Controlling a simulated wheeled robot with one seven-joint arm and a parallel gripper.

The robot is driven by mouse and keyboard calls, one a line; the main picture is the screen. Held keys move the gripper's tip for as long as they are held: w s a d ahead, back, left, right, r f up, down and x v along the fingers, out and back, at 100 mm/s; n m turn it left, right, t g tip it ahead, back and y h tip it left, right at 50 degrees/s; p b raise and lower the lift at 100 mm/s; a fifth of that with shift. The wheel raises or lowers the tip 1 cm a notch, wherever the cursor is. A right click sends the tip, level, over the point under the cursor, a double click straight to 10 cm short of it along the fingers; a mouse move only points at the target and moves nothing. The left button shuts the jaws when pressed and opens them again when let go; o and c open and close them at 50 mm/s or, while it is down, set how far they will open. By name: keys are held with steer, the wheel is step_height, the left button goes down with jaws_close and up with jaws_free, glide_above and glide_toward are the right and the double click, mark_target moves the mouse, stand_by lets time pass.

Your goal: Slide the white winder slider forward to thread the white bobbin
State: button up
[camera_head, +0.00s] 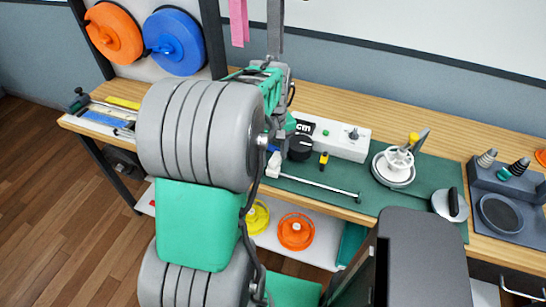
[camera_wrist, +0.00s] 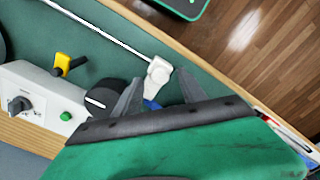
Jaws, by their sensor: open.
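The white winder slider (camera_wrist: 158,70) is a small white block at the end of a thin pale rod (camera_wrist: 100,27) in the wrist view. In the head view the slider (camera_head: 273,165) sits at the rod's left end, just right of my arm. My gripper (camera_wrist: 159,80) is open, its two dark fingers on either side of the slider's near end; I cannot tell whether they touch it. A blue part (camera_wrist: 152,104) shows between the fingers. The white bobbin (camera_head: 398,160) stands upright on a round grey base at the right.
A white control box (camera_head: 340,138) with a black dial, green button and small lever stands behind the rod. A yellow-handled part (camera_head: 323,159) lies between them. A black-handled round lid (camera_head: 450,204) and a grey tool holder (camera_head: 508,200) are at the right.

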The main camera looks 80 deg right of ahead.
steer(key=shift+f, duration=0.95)
steer(key=shift+c, duration=0.2)
jaws_close()
stand_by(0.5)
